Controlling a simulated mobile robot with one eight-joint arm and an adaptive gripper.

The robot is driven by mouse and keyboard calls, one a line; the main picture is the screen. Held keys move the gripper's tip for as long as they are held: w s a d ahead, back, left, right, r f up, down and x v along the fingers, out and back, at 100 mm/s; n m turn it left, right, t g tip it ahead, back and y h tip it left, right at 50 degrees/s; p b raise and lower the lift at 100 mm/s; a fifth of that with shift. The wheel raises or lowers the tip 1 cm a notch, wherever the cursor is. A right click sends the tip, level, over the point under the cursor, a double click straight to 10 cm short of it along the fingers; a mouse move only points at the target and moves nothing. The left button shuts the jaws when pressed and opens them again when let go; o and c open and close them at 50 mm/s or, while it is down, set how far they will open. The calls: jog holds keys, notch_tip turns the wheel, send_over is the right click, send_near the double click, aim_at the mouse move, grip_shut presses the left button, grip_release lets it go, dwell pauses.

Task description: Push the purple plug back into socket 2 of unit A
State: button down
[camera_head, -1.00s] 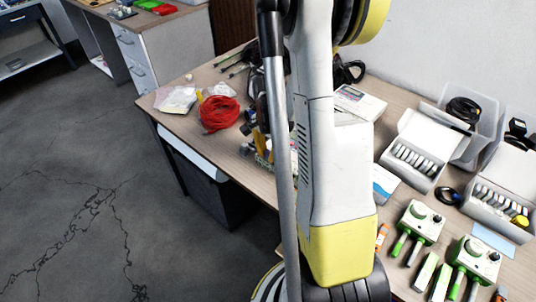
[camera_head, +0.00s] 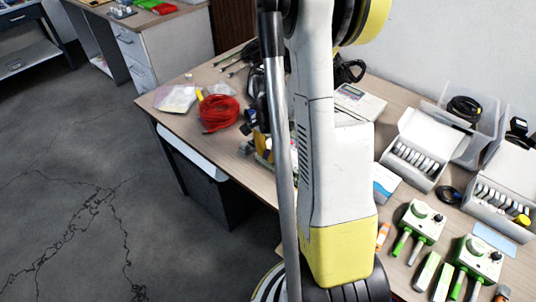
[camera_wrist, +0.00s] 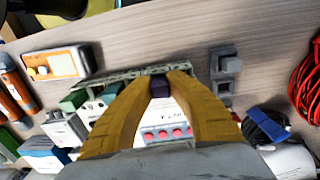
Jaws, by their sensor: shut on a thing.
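My gripper (camera_wrist: 160,82) has two yellow fingers, shut on a small dark purple plug (camera_wrist: 159,88) in the wrist view. A white unit (camera_wrist: 163,136) with a row of red buttons lies behind and between the fingers; its label is only partly readable. Green plugs (camera_wrist: 74,100) and (camera_wrist: 110,93) stand to the left of the fingers. The fingers hide the socket under the purple plug, so I cannot tell how far in it sits. In the head view my arm covers most of this area.
An orange meter (camera_wrist: 55,64) and orange cylinders (camera_wrist: 14,88) lie left. Grey blocks (camera_wrist: 226,66) and a red cable coil (camera_wrist: 304,90) lie right; the coil also shows in the head view (camera_head: 219,112). Green-and-white devices (camera_head: 421,220) and boxes (camera_head: 414,158) stand at the table's right.

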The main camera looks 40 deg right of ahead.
jog(key=c, duration=1.1)
grip_release()
jog(key=shift+c, duration=0.2)
jog(key=shift+r+p, duration=2.45)
jog(key=shift+r, duration=1.05)
